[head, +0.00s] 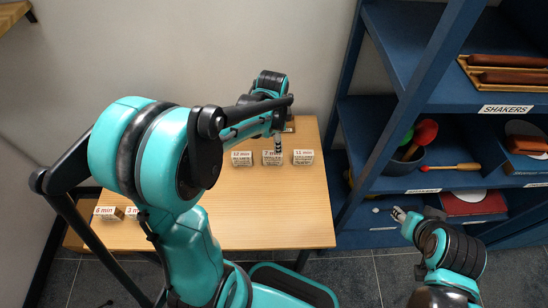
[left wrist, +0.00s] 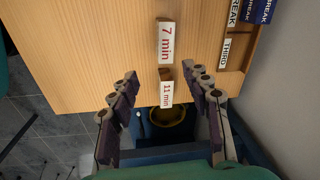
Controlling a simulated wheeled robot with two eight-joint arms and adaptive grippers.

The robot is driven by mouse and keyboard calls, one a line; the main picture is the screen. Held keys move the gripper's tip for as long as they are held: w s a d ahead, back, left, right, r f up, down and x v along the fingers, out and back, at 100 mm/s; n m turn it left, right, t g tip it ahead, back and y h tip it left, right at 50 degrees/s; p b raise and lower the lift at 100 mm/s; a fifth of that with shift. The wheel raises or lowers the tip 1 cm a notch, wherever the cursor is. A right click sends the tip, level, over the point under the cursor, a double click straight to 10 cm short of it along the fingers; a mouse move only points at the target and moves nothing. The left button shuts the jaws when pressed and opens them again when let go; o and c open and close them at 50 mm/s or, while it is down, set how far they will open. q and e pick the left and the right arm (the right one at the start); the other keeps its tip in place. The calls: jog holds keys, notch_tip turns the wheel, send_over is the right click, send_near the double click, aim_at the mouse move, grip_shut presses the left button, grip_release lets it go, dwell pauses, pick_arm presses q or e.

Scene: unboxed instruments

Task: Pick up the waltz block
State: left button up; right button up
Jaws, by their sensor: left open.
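Three small wooden blocks with white labels stand in a row on the table: 12 min (head: 241,159), 7 min (head: 272,160) and 11 min (head: 304,158). The smaller print under the minutes is too small to read, so I cannot tell which block is the waltz. My left gripper (head: 278,146) is over the row near the 7 min block. In the left wrist view its open, empty fingers (left wrist: 162,80) spread either side of the 11 min block (left wrist: 166,93), with the 7 min block (left wrist: 165,42) beyond. My right gripper (head: 399,214) is by the shelf; its jaws are unclear.
Two more blocks (head: 105,212) sit at the wooden table's (head: 270,215) front left, partly behind my arm. In the left wrist view, blocks marked BREAK and THIRD (left wrist: 226,52) lie in a wooden holder. A blue shelf (head: 380,110) with shakers stands right.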

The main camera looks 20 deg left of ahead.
pick_arm(q)
jog(key=m+g, duration=0.1)
jog(key=m, duration=0.1)
send_over(273, 153)
notch_tip(273, 153, down, 5)
jog(key=shift+d, duration=0.1)
notch_tip(273, 153, down, 3)
jog(key=shift+r+m+b, duration=0.1)
jog(key=shift+m+b, duration=0.2)
jog(key=shift+b, duration=0.2)
notch_tip(273, 153, down, 6)
jog(key=b, duration=0.2)
jog(key=shift+s+r+b, duration=0.1)
jog(key=shift+r+b, duration=0.1)
jog(key=shift+b, duration=0.1)
jog(key=shift+r, duration=0.1)
grip_shut()
